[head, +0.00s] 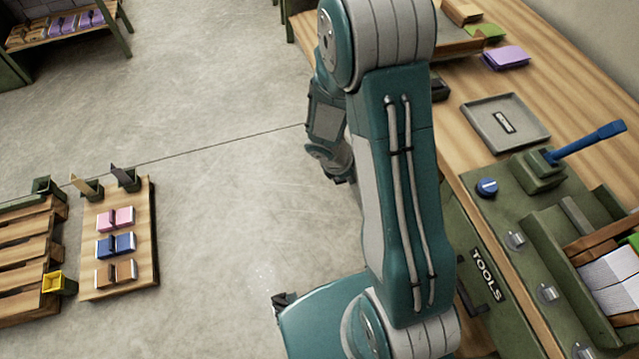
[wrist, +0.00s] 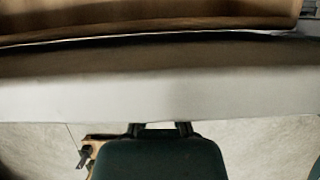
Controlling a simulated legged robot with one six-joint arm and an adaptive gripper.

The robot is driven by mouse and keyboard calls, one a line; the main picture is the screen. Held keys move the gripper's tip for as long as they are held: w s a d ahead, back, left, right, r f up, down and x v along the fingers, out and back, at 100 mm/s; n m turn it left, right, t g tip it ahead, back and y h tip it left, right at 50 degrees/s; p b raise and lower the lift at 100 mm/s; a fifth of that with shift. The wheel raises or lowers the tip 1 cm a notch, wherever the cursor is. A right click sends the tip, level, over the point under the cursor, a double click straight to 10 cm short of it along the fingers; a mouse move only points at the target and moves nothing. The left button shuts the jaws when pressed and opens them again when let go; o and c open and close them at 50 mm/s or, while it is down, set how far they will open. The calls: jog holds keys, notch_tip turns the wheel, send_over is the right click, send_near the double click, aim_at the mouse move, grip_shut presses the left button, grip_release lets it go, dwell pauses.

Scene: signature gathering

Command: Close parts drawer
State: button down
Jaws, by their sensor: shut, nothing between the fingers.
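No drawer marked as the parts drawer shows in the head view; a green drawer front labelled TOOLS (head: 486,274) with a dark handle is on the bench side, partly behind my arm. My gripper (wrist: 161,128) shows in the wrist view as a dark green body with two dark fingertips at the lower middle. It is shut and holds nothing. Its tips are at the lower edge of a pale grey panel (wrist: 160,97) that spans the view; I cannot tell whether they touch or whether this is a drawer. In the head view my arm hides most of the bench's near side.
The wooden bench (head: 462,115) runs along the right. It bears a grey tray (head: 505,124), a blue lever (head: 590,140) and a green fixture with a blue knob (head: 487,187). A wooden board (head: 118,265) and a pallet (head: 25,245) lie left. The concrete floor between is clear.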

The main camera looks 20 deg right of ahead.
jog(key=d, duration=0.8)
jog(key=shift+d, duration=0.1)
